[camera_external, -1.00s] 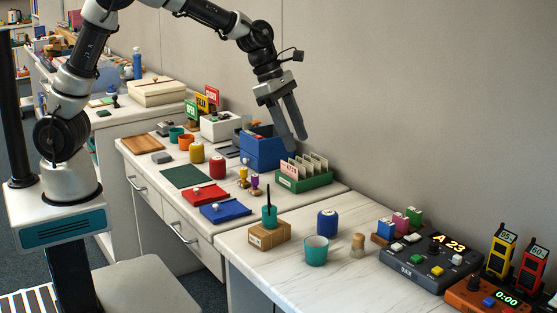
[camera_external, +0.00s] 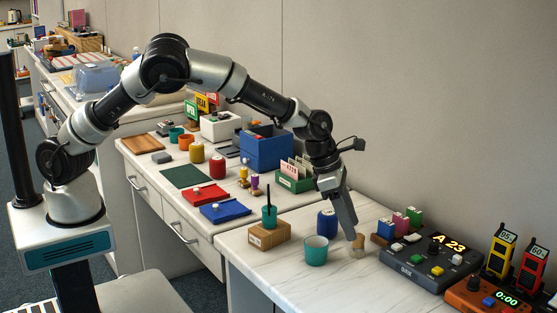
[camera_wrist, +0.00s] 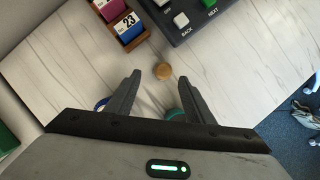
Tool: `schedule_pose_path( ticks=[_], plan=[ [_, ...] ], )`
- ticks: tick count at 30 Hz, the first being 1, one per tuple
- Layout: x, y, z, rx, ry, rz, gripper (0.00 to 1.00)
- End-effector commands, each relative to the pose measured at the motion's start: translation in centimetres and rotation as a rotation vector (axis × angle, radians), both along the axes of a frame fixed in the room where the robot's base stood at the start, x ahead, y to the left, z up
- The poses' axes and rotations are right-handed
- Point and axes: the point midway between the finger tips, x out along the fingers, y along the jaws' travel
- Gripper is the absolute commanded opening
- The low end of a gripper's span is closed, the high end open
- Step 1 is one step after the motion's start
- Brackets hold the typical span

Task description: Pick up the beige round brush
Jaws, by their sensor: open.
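The beige round brush (camera_external: 358,249) stands upright on the white marbled desk, right of the teal cup, partly covered by my fingers in the external view. In the wrist view its round tan top (camera_wrist: 163,71) lies ahead of my fingertips, near the midline between them. My gripper (camera_external: 350,236) points down over the desk, close above or beside the brush. In the wrist view my gripper (camera_wrist: 160,82) has its two fingers apart with nothing held between them. I cannot tell the exact gap between fingers and brush.
A teal cup (camera_external: 316,251) and a blue round container (camera_external: 327,223) stand left of the brush. A dark button console (camera_external: 431,262) and a wooden holder with coloured blocks (camera_external: 383,236) stand to the right. A cardboard-coloured box (camera_external: 269,235) is farther left. Bare desk lies in front.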

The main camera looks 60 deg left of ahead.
Motion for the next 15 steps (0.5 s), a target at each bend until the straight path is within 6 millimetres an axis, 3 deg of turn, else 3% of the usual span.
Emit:
schedule_pose_path(
  ticks=[15],
  plan=[
    [1.5, -2.2, -4.9, 0.001, -0.001, -0.002, 0.48]
  ],
)
